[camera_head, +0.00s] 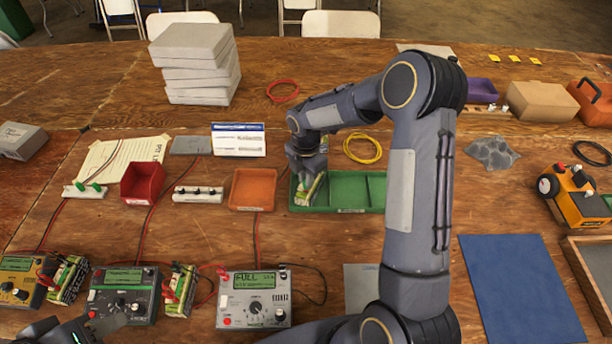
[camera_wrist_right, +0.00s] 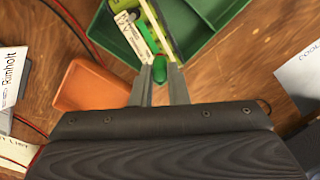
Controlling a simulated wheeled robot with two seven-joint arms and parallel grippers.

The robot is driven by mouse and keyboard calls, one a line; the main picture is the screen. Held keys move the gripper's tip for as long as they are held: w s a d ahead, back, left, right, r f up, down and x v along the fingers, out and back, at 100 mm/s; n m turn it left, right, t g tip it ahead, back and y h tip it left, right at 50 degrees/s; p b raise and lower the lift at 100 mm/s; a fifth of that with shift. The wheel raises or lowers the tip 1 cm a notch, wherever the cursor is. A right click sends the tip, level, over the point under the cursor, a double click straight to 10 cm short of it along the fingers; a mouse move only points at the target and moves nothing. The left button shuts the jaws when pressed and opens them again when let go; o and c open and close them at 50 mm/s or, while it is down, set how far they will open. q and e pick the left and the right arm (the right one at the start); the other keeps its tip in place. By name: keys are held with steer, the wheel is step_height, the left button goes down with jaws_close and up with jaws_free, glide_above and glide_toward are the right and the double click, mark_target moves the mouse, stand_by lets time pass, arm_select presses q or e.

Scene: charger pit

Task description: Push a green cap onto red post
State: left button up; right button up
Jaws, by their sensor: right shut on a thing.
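My right gripper (camera_head: 307,170) reaches down into the left compartment of the green tray (camera_head: 345,207). In the right wrist view its jaws (camera_wrist_right: 160,75) are shut on a small green cap (camera_wrist_right: 160,69). The cap is at the end of a green battery pack (camera_wrist_right: 128,20) with a white label, which lies tilted in the tray; it also shows in the head view (camera_head: 311,190). I cannot tell whether the cap touches the pack.
Battery packs (camera_head: 180,290) with red tops stand beside chargers (camera_head: 253,298) along the front. A blue mat (camera_head: 520,290) lies right.

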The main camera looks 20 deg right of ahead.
stand_by(0.3)
steer(key=o, duration=0.9)
steer(key=shift+c, duration=0.2)
steer(key=shift+o, duration=1)
steer(key=shift+r+p, duration=2.7)
steer(key=shift+r, duration=1)
